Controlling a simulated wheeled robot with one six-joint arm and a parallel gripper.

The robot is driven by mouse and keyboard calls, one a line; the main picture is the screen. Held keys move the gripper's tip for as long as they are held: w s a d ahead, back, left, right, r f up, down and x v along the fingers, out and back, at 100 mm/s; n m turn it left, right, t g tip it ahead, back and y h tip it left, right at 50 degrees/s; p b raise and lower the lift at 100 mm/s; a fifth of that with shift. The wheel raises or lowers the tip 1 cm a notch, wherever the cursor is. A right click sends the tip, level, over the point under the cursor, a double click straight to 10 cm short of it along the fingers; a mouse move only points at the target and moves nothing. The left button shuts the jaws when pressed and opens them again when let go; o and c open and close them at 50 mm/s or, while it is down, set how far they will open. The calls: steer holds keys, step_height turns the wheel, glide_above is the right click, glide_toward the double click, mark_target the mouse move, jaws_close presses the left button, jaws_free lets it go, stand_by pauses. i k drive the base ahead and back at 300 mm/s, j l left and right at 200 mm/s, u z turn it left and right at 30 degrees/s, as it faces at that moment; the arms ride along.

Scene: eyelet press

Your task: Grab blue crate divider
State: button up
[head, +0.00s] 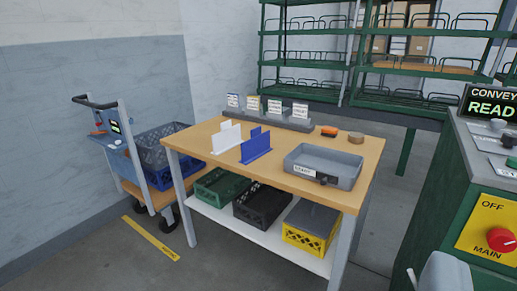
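The blue crate divider (255,149) stands upright on the wooden tabletop, left of the middle of the head view. It has a flat base and raised upright panels. A similar white divider (226,138) stands just behind it to the left. A pale grey rounded part (446,273) with a thin light piece beside it shows at the bottom right edge, cut off by the frame. It may be part of my gripper, far from the divider. Its fingers cannot be made out, and nothing is seen held.
A cart (140,165) stands left, green racks (400,70) behind. A green control cabinet (450,190) blocks the right.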

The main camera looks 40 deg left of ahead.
mark_target(255, 147)
steer(key=i+j, duration=0.1)
steer(key=j, duration=0.3)
steer(key=i+j, duration=0.1)
steer(key=j, duration=0.25)
steer(key=i+j, duration=0.15)
steer(key=j, duration=0.25)
steer(key=i+j, duration=0.1)
steer(key=j, duration=0.25)
steer(key=i+j, duration=0.1)
steer(key=j, duration=0.3)
steer(key=i+j, duration=0.1)
steer(key=j, duration=0.25)
steer(key=i+j, duration=0.15)
steer(key=j, duration=0.25)
